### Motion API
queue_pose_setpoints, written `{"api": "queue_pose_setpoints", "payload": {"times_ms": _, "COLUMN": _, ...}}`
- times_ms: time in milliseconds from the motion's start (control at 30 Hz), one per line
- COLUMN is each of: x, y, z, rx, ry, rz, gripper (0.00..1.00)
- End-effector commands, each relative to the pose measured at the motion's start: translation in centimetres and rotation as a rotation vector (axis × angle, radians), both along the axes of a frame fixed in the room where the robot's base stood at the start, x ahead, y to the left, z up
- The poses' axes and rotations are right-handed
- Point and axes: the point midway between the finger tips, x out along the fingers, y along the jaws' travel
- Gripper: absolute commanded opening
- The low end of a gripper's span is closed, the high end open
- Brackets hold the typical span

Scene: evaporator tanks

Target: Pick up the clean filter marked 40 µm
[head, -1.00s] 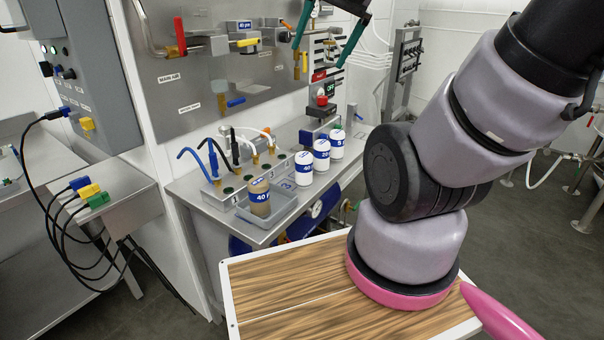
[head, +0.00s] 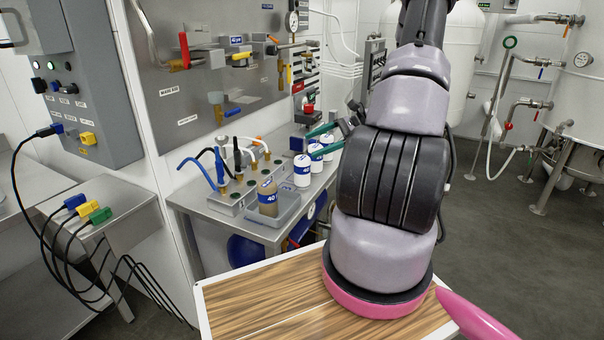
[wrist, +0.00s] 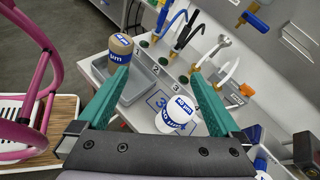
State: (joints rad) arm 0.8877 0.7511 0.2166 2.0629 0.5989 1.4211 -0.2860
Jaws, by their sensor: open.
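The clean filter marked 40 µm (head: 302,170) is a white cylinder with a blue label band, upright on the steel bench, front-most of three white filters. In the wrist view the white filter (wrist: 178,108) shows beyond my gripper base, between the green fingers and closer to the right one. My gripper (wrist: 158,74) is open and empty. In the head view my gripper (head: 314,143) hangs over the white filters, its fingers pointing left and partly hiding the farther two. A brown, dirty filter (head: 267,198), also marked 40, stands in a grey tray; it shows beyond the left finger in the wrist view (wrist: 120,48).
The grey tray (head: 288,213) lies at the bench's front. A block with hoses and numbered ports (head: 235,190) stands along the wall side. The other white filters (head: 316,154) stand close behind. A steel panel with valves (head: 195,75) rises behind the bench.

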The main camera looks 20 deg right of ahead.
Motion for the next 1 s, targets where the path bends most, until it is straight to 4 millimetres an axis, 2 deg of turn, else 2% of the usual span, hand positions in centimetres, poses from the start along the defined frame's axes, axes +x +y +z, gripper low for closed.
{"api": "queue_pose_setpoints", "payload": {"times_ms": 33, "x": 0.1, "y": -1.4, "z": -2.0, "rx": 0.077, "ry": 0.017, "rz": -0.067, "gripper": 1.0}}
{"api": "queue_pose_setpoints", "payload": {"times_ms": 200, "x": 0.4, "y": -5.0, "z": -6.9, "rx": 0.292, "ry": 0.033, "rz": -0.266, "gripper": 1.0}}
{"api": "queue_pose_setpoints", "payload": {"times_ms": 300, "x": 0.4, "y": -6.5, "z": -9.1, "rx": 0.384, "ry": 0.034, "rz": -0.357, "gripper": 1.0}}
{"api": "queue_pose_setpoints", "payload": {"times_ms": 433, "x": 0.3, "y": -7.8, "z": -10.8, "rx": 0.457, "ry": 0.031, "rz": -0.432, "gripper": 1.0}}
{"api": "queue_pose_setpoints", "payload": {"times_ms": 567, "x": 0.6, "y": -7.8, "z": -11.4, "rx": 0.485, "ry": 0.029, "rz": -0.459, "gripper": 1.0}}
{"api": "queue_pose_setpoints", "payload": {"times_ms": 800, "x": 3.1, "y": -5.0, "z": -11.5, "rx": 0.486, "ry": 0.029, "rz": -0.458, "gripper": 1.0}}
{"api": "queue_pose_setpoints", "payload": {"times_ms": 1000, "x": 4.2, "y": -3.9, "z": -11.6, "rx": 0.484, "ry": 0.029, "rz": -0.459, "gripper": 1.0}}
